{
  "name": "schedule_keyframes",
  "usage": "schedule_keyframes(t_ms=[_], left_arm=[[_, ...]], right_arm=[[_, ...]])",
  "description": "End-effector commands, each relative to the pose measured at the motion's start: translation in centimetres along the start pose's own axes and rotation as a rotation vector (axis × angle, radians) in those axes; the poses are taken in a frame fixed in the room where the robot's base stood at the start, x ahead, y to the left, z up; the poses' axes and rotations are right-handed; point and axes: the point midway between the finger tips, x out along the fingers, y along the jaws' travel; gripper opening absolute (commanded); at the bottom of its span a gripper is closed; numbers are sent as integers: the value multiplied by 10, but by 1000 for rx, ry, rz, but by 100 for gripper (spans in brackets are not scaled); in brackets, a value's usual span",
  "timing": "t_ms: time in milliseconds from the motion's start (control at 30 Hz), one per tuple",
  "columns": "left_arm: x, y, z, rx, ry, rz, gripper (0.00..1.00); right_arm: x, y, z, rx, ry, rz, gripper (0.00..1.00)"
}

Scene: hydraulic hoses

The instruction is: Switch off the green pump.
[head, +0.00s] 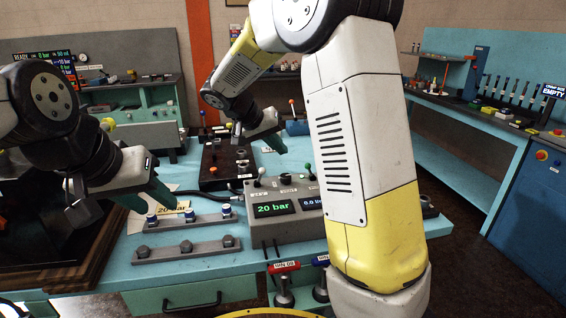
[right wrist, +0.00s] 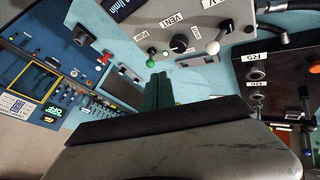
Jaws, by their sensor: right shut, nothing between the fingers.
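A grey control box (head: 285,234) stands on the blue bench, with displays reading 20 bar and 0.0 l/min. Its top shows in the right wrist view, with a green-knobbed lever (right wrist: 151,62) near a PUMP label, a black VENT knob (right wrist: 179,44) and a white-knobbed lever (right wrist: 213,47). My right gripper (head: 282,147) is shut and empty above and behind the box. In the right wrist view its green fingertips (right wrist: 158,78) appear just below the green knob; contact cannot be told. My left gripper (head: 122,208) has its fingers spread, left of the box.
A black box (head: 213,172) with levers stands behind the control box. Two grey fitting rails (head: 185,252) lie left of it. Red and blue nozzles (head: 284,267) hang at the bench front. My right arm hides part of the bench at right.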

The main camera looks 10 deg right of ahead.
Motion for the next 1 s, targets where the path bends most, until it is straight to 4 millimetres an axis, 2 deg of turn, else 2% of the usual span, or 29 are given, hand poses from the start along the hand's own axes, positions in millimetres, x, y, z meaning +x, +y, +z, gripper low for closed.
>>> schedule_keyframes(t_ms=[200, 333, 700, 833, 1000], left_arm=[[0, 0, 0, 0, 0, 0, 39], [0, 0, 0, 0, 0, 0, 39], [0, 0, 0, 0, 0, 0, 39], [0, 0, 0, 0, 0, 0, 39], [0, 0, 0, 0, 0, 0, 39]], right_arm=[[1, 0, 0, 0, -1, -1, 0], [10, 1, 1, 0, -4, 1, 0], [74, 1, 2, -1, -5, 1, 0], [90, 1, 1, -1, -4, 0, 0], [100, 1, 1, -1, -2, -1, 0]])
